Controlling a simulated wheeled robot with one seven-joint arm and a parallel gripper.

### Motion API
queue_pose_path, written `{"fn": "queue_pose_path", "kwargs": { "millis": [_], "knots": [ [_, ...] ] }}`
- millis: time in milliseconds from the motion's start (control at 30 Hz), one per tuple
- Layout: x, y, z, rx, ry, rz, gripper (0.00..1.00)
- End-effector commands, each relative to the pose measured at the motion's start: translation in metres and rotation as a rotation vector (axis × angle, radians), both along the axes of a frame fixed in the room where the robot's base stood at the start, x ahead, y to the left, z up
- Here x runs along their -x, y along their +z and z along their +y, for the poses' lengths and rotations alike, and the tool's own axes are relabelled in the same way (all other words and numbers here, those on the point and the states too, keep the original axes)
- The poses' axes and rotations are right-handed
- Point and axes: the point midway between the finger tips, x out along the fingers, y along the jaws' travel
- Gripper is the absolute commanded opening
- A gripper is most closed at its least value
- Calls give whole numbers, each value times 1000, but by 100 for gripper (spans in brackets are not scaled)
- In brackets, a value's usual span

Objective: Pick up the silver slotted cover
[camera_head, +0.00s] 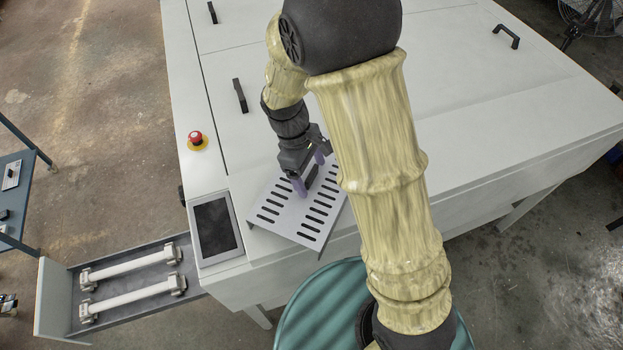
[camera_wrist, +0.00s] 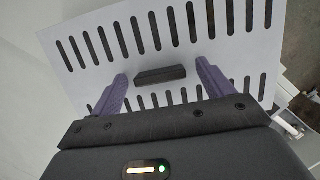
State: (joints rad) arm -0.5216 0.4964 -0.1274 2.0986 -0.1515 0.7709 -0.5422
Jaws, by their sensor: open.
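The silver slotted cover (camera_head: 285,222) lies on the white machine top near its front edge, turned at an angle. It has rows of dark slots and a dark block-shaped handle at its middle. In the wrist view the cover (camera_wrist: 120,52) fills most of the upper picture, and the handle (camera_wrist: 160,74) shows between my fingertips. My gripper (camera_head: 309,178) is over the cover, its purple fingers pointing down. In the wrist view my gripper (camera_wrist: 160,82) is open, one finger on each side of the handle, with gaps visible. I cannot tell whether the fingertips touch the cover.
A touch screen (camera_head: 215,226) and a red emergency button (camera_head: 196,139) are on the white machine (camera_head: 480,130) left of the cover. A drawer-like tray (camera_head: 66,318) with white rollers sticks out at lower left. Black handles (camera_head: 240,96) stand up from the machine top.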

Motion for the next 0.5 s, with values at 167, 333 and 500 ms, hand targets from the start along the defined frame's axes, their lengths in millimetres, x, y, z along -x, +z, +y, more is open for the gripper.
{"fn": "queue_pose_path", "kwargs": {
  "millis": [167,333,500],
  "knots": [
    [0,0,0,-1,0,0,80],
    [0,0,0,-1,0,0,80],
    [0,0,0,0,0,-1,58]
  ]
}}
